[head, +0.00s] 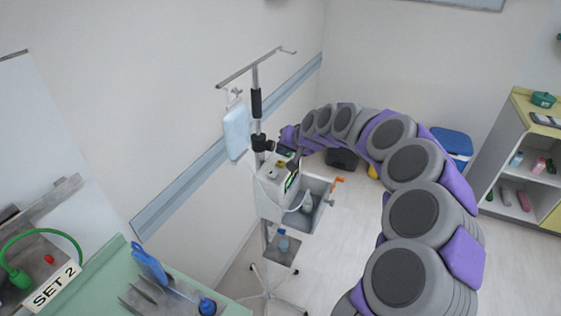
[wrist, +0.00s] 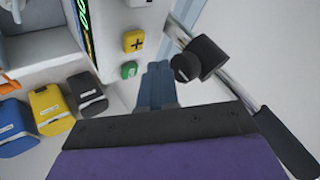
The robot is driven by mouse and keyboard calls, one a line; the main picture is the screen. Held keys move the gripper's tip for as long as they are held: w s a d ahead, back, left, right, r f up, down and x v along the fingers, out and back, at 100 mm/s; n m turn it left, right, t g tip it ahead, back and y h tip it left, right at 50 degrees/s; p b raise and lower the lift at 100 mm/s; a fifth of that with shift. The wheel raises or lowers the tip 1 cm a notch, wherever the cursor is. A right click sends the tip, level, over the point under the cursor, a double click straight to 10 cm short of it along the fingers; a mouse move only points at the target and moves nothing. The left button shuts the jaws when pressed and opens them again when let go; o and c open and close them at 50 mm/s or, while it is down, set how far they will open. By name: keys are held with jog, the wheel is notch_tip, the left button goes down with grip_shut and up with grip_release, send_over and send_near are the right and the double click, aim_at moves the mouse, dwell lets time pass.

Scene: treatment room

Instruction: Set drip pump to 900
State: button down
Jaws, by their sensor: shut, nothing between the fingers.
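The drip pump (head: 268,192) is a pale box on a wheeled stand, left of my arm in the head view. Its lit display (head: 292,181) faces right. In the wrist view the display (wrist: 85,28) shows only as a steep strip with green and yellow marks, too slanted to read. Beside it are a yellow plus button (wrist: 134,41) and a green button (wrist: 129,70). My gripper (wrist: 158,68) shows as two blue-grey fingers, shut and empty, just right of the green button and apparently apart from it. In the head view the fingers are hard to make out by the pump's top.
A pole (head: 255,75) with a fluid bag (head: 236,133) rises from the stand. A black clamp (wrist: 205,57) is close right of my fingers. An open tray (head: 318,193) holds a bottle. Bins stand behind. A green instrument table (head: 110,270) is at left, a shelf (head: 510,150) at right.

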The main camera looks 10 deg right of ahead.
aim_at(283, 164)
jog(key=shift+r+p, duration=0.75)
jog(key=shift+r, duration=1.1)
jog(key=s+a+r+n+g, duration=0.2)
jog(key=s+a, duration=0.2)
jog(key=s, duration=0.6)
jog(key=s+a+r+n+g, duration=0.15)
jog(key=s+a, duration=0.25)
jog(key=s, duration=0.6)
jog(key=s+d+f+g+h, duration=0.1)
jog(key=s+d+f+g, duration=0.1)
jog(key=s, duration=0.8)
jog(key=s+d+f+g+h, duration=0.2)
jog(key=s+d+f, duration=0.1)
jog(key=s, duration=0.8)
jog(key=s+d+f+g+h, duration=0.1)
jog(key=s+d+f+g, duration=0.1)
jog(key=s, duration=0.9)
jog(key=shift+d+f+h, duration=0.2)
jog(key=shift+f+h, duration=0.05)
jog(key=shift+h, duration=0.05)
jog(key=shift+w+a+m, duration=0.1)
jog(key=shift+m, duration=0.15)
